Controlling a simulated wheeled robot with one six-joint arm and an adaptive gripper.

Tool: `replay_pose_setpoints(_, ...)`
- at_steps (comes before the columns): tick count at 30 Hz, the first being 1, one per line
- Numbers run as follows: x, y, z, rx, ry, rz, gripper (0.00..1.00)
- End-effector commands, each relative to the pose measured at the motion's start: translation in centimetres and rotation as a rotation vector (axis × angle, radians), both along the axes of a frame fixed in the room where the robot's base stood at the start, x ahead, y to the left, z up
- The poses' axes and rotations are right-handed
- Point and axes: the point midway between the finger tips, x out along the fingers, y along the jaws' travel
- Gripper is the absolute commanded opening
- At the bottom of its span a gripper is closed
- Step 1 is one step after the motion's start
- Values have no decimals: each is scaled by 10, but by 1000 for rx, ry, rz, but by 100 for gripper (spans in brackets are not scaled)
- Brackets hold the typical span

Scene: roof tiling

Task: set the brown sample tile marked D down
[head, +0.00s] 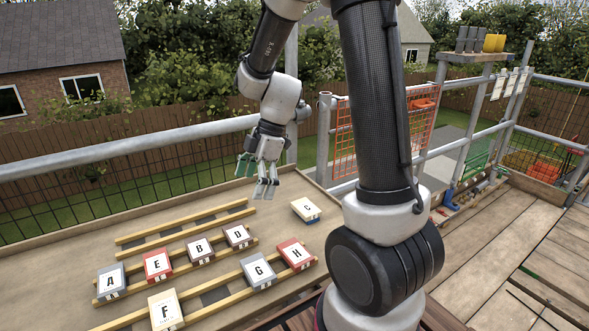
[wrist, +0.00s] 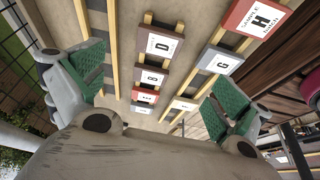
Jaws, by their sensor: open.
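The brown sample tile marked D (head: 237,236) lies label up on the middle pair of wooden battens, at the right end of its row. It also shows in the wrist view (wrist: 163,46), between the spread fingers and well beyond them. My gripper (head: 266,186) is open and empty, raised above the board behind and a little right of tile D, not touching it. Its green-padded fingers stand wide apart in the wrist view (wrist: 155,88). Tile B (head: 200,250), also brown, lies just left of D with a small gap.
Tiles E (head: 158,264) and A (head: 112,281) continue D's row leftward. Tiles F (head: 165,311), G (head: 258,271) and H (head: 296,253) lie on the front battens. Tile C (head: 305,209) sits apart at right. The back battens (head: 185,225) carry no tiles. A guardrail (head: 120,149) runs behind.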

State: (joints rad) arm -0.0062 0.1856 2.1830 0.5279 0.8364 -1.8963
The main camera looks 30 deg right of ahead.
Motion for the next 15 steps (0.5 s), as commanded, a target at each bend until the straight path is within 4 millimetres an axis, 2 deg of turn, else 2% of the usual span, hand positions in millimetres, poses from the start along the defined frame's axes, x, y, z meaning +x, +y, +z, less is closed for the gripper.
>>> replay_pose_setpoints(5,-34,-19,52,-54,25,-270,100)
replay_pose_setpoints(9,-82,-44,97,-96,44,-639,100)
replay_pose_setpoints(12,-117,-62,120,-102,41,-915,100)
replay_pose_setpoints(15,-146,-78,134,-84,27,-1163,100)
